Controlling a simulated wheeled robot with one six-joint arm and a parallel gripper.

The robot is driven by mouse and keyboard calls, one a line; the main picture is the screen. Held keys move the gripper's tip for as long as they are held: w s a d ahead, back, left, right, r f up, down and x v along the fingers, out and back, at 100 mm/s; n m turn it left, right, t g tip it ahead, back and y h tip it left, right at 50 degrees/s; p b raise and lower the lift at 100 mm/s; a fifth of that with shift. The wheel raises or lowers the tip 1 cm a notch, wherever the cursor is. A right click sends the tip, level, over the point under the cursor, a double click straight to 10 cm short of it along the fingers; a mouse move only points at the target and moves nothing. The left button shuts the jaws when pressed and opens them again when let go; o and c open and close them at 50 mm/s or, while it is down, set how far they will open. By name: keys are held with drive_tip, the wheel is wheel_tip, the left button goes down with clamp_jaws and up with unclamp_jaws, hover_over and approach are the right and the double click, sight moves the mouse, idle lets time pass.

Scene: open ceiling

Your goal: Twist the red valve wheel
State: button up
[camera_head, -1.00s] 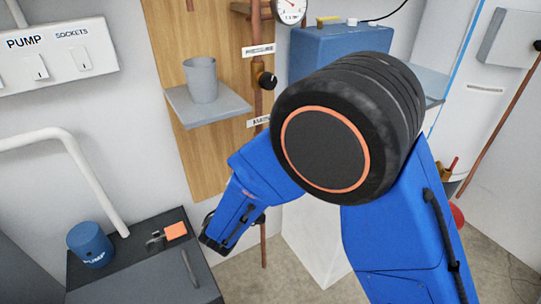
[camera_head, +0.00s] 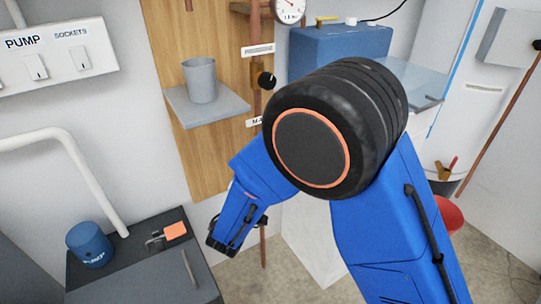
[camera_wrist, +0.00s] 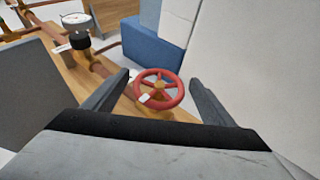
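The red valve wheel (camera_wrist: 171,101) shows in the wrist view, with a brass-coloured hub and a white tag at its left. It sits on the pipework in front of the wooden board. My gripper (camera_wrist: 160,78) is open, with one dark finger on each side of the wheel in the picture. Gaps show between wheel and fingers, and the wheel appears beyond the fingertips. In the head view, my blue arm covers the wheel, and my gripper's fingers cannot be made out.
A shelf (camera_head: 222,112) holds a grey cup (camera_head: 200,80). A black knob (camera_head: 266,80) and a gauge (camera_head: 290,8) are on the copper pipe. A blue box (camera_head: 335,45) stands behind my arm. A bench with a blue pump container (camera_head: 90,245) is lower left. A red bucket (camera_head: 449,216) is at right.

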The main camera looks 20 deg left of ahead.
drive_tip(key=shift+o, duration=0.2)
wheel_tip(320, 180, up, 10)
drive_tip(key=shift+d, duration=0.25)
drive_tip(key=shift+s+a+r, duration=0.25)
drive_tip(key=shift+s+a, duration=0.05)
drive_tip(key=shift+a, duration=0.05)
drive_tip(key=shift+c, duration=0.2)
drive_tip(key=shift+f, duration=0.1)
